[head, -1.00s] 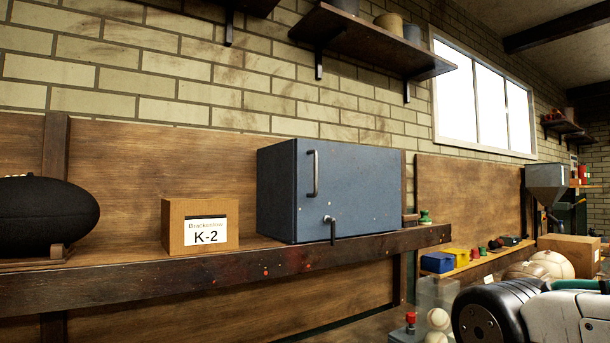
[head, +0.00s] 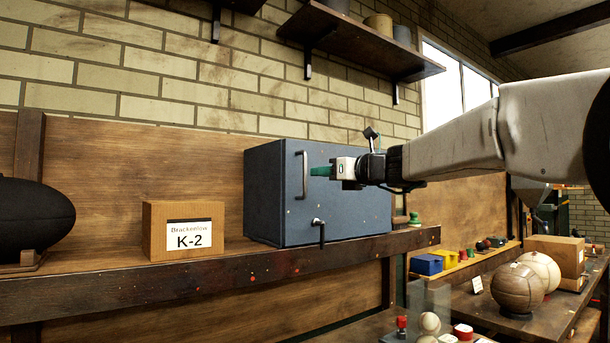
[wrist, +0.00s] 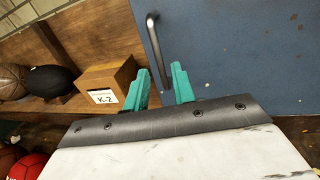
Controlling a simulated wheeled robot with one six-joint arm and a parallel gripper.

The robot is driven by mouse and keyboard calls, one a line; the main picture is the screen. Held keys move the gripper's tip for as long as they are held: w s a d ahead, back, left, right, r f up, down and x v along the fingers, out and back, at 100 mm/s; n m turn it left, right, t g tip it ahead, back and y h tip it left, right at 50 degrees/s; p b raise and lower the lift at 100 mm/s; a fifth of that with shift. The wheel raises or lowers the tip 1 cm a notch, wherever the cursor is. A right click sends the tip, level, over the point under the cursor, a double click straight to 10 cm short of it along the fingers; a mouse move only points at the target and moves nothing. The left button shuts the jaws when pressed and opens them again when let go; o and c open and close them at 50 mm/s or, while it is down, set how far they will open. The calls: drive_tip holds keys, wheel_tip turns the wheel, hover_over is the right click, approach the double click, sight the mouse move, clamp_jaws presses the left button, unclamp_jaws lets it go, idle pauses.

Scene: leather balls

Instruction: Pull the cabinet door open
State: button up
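The blue-grey cabinet (head: 350,205) stands on the wooden shelf with its door shut. A vertical bar handle (head: 304,175) is near the door's left edge, and a dark latch lever (head: 320,231) hangs down below it. My gripper (head: 318,171) is in front of the door, just right of the bar handle. The bar handle (wrist: 157,52) shows beyond the fingertips there. I cannot tell whether the fingers touch it.
A cardboard box marked K-2 (head: 183,231) and a black oval ball (head: 30,217) sit left of the cabinet. The shelf edge (head: 130,294) runs below. Leather balls (head: 517,288) and small boxes lie on the bench at right.

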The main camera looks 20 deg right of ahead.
sight(305, 192)
drive_tip(key=x, duration=0.7)
drive_tip(key=shift+f, duration=0.1)
drive_tip(key=shift+s, duration=0.1)
clamp_jaws()
